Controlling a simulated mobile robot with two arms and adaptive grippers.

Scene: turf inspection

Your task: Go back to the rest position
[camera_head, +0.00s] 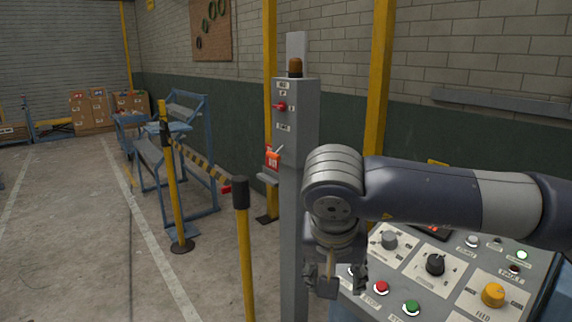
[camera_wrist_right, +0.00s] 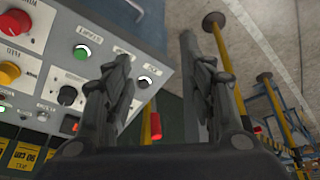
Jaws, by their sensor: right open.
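My right gripper (camera_head: 334,282) hangs at the end of my right arm in the head view, in front of the left edge of the control panel (camera_head: 455,268). In the right wrist view its two fingers (camera_wrist_right: 160,85) stand apart with nothing between them. The panel (camera_wrist_right: 130,30) shows there on the left, with a red button (camera_wrist_right: 14,22), a yellow knob (camera_wrist_right: 9,73) and a black knob (camera_wrist_right: 67,95). In the head view the panel bears a red button (camera_head: 381,287), a green button (camera_head: 411,307) and a yellow knob (camera_head: 493,295). My left gripper is not in view.
A grey post with a switch box (camera_head: 296,120) stands left of my right arm. Yellow posts (camera_head: 243,235) with black tops and a striped barrier (camera_head: 195,162) stand further left. Blue racks (camera_head: 200,150) line the wall. The concrete floor (camera_head: 85,240) at left is open.

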